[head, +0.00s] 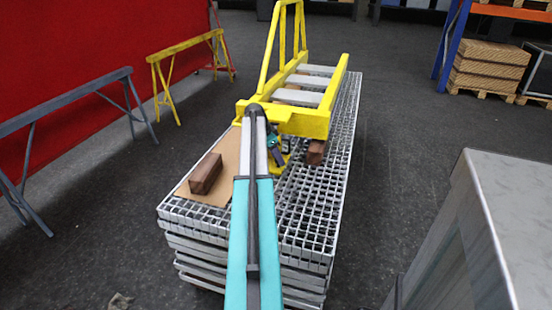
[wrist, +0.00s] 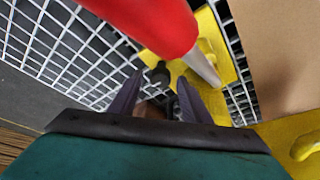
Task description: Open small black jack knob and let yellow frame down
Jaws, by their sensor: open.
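The yellow frame (head: 288,118) lies on the grating stack in the head view, its near end raised over the grating. In the wrist view a red jack cylinder (wrist: 150,18) with a silver rod stands over a yellow base plate (wrist: 215,50). A small black knob (wrist: 160,76) shows beside the red cylinder, just beyond my fingertips. My gripper (wrist: 157,82) is open, its two dark fingers on either side of the line to the knob. I cannot tell whether they touch it. In the head view my arm hides most of the jack and the knob.
A wooden block (head: 316,152) is under the frame's near right corner. Another wooden block (head: 206,173) lies on cardboard (head: 217,197) at the left of the grating stack (head: 310,215). Trestles (head: 125,78) stand at left, a grey cabinet (head: 480,230) at right. Floor between is clear.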

